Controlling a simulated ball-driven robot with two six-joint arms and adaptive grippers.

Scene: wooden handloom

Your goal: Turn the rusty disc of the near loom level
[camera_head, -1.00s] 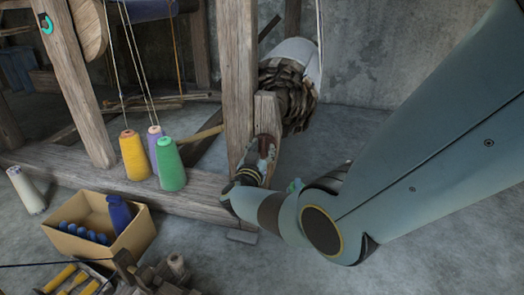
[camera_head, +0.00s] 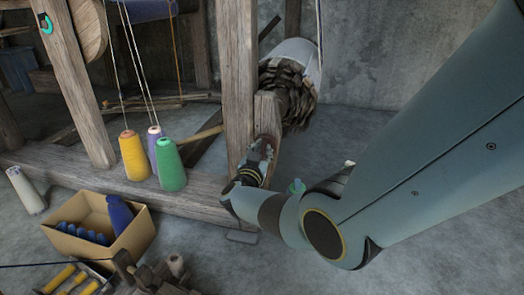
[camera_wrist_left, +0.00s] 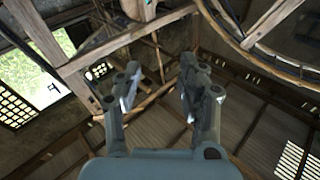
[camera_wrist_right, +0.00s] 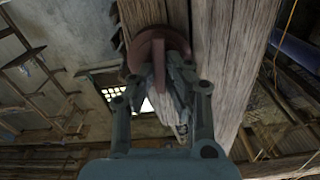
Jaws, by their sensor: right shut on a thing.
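The rusty disc (camera_wrist_right: 146,50) is a reddish-brown round plate on the wooden post of the near loom (camera_head: 240,85). It shows in the right wrist view just beyond my fingertips. In the head view, my right gripper (camera_head: 263,150) hides most of the disc against the short post. My right gripper, seen also in its wrist view (camera_wrist_right: 165,85), is shut on a part of the disc, and its fingers cover where they grip. The disc's exact tilt cannot be told. My left gripper (camera_wrist_left: 157,88) is open and empty, away from the loom post; it is out of the head view.
Yellow, lilac and green thread cones (camera_head: 171,165) stand on the loom's base beam. A cardboard box (camera_head: 78,238) with blue spools is on the floor in front. A slatted roll (camera_head: 287,88) is behind the post.

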